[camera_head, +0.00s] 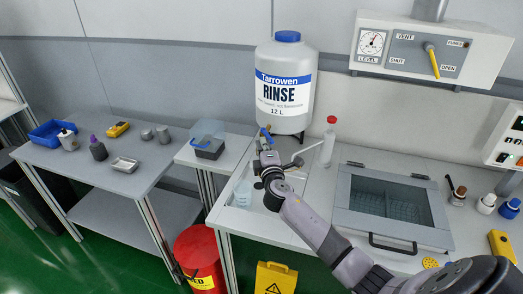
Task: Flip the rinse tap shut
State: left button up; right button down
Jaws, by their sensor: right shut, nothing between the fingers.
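The white rinse tank (284,92), with a blue cap and a label reading RINSE 12 L, stands at the back of the bench. A small blue part (266,134) shows below the tank, by my fingertips; it looks like the tap's lever. Most of the tap is hidden behind my gripper, so I cannot tell its position. My right gripper (263,143) is shut and empty, reaching up in front of the tank's base. I cannot tell whether it touches the blue part. My left gripper is not in view.
A white bottle with a red cap (328,140) stands right of the tank. A lidded glass-topped box (392,204) fills the bench to the right. A clear cup (243,193) stands left of my gripper. A red bin (198,256) and yellow sign (275,279) stand below.

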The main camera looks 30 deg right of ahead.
aim_at(273, 143)
jog(key=d+n+y, duration=0.1)
jog(key=y, duration=0.1)
jog(key=d+n+t+y+b, duration=0.1)
jog(key=n+y, duration=0.1)
jog(key=d+f+n+y, duration=0.1)
jog(key=y, duration=0.2)
jog(key=shift+s+d+n+b, duration=0.25)
jog(key=shift+d+n+b, duration=0.05)
jog(key=shift+d+b, duration=0.1)
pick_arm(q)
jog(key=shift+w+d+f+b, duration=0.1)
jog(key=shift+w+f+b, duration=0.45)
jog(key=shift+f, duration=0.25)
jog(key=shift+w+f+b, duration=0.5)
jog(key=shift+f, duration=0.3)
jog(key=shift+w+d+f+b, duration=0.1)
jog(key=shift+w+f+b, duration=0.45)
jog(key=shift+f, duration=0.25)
pick_arm(e)
jog(key=shift+w+d+r+n+y, duration=0.15)
jog(key=shift+d+n+y, duration=0.45)
jog(key=shift+d+y, duration=0.4)
jog(key=shift+s+d+r+n+y, duration=0.1)
jog(key=shift+d+n+y, duration=0.5)
jog(key=shift+d+y, duration=0.35)
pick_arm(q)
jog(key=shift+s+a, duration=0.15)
pick_arm(e)
jog(key=shift+a+f, duration=0.1)
